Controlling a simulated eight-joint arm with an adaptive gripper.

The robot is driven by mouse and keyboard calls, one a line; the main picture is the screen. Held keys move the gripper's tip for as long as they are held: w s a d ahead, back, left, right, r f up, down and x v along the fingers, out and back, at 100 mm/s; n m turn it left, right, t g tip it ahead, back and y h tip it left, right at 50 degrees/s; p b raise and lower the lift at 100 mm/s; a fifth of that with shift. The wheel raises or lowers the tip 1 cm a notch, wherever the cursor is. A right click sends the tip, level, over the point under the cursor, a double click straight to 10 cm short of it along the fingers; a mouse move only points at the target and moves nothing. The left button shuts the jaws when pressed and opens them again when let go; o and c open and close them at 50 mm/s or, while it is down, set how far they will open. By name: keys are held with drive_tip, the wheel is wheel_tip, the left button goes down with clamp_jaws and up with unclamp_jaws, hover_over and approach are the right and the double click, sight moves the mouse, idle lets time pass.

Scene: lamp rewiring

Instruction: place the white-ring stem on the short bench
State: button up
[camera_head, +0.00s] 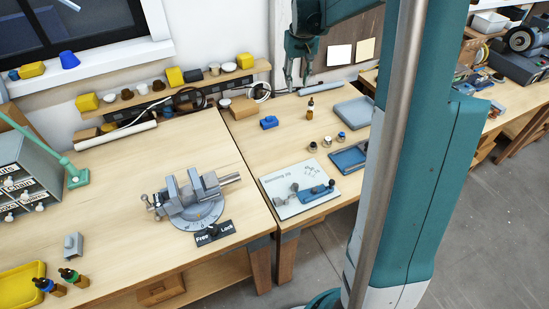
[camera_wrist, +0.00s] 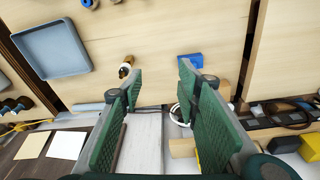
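A small amber stem with a black top and what looks like a pale ring (camera_head: 310,109) stands upright on the right-hand bench (camera_head: 290,137), which looks like the short bench. In the wrist view the stem (camera_wrist: 126,65) shows just beyond the left fingertip. My gripper (camera_head: 297,82) is above the back of this bench, behind the stem and apart from it. In the wrist view its fingers (camera_wrist: 160,83) are spread, with nothing held between them.
A blue block (camera_head: 268,122) lies left of the stem and a grey tray (camera_head: 355,112) to its right. Several small posts (camera_head: 327,142) stand in front. A board with parts (camera_head: 300,189) lies at the front edge. A vise (camera_head: 192,200) is on the left bench.

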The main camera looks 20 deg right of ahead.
drive_tip(key=s+a+r+n+t, duration=0.1)
drive_tip(key=s+a+r, duration=0.4)
drive_tip(key=s+a, duration=0.4)
drive_tip(key=s+a+r+t, duration=0.2)
drive_tip(key=s+a+r, duration=0.3)
drive_tip(key=s+a, duration=0.35)
drive_tip(key=s+a+f+t, duration=0.1)
drive_tip(key=s+a, duration=0.2)
drive_tip(key=s, duration=0.3)
drive_tip(key=s+a+f, duration=0.2)
drive_tip(key=s+a, duration=0.1)
drive_tip(key=s, duration=0.4)
drive_tip(key=s+a+f+n+t, duration=0.1)
drive_tip(key=s+a, duration=0.2)
drive_tip(key=s, duration=0.3)
drive_tip(key=shift+s+a+f+t+y, duration=0.2)
drive_tip(key=shift+a+f+t+y, duration=0.1)
drive_tip(key=shift+a+f, duration=0.1)
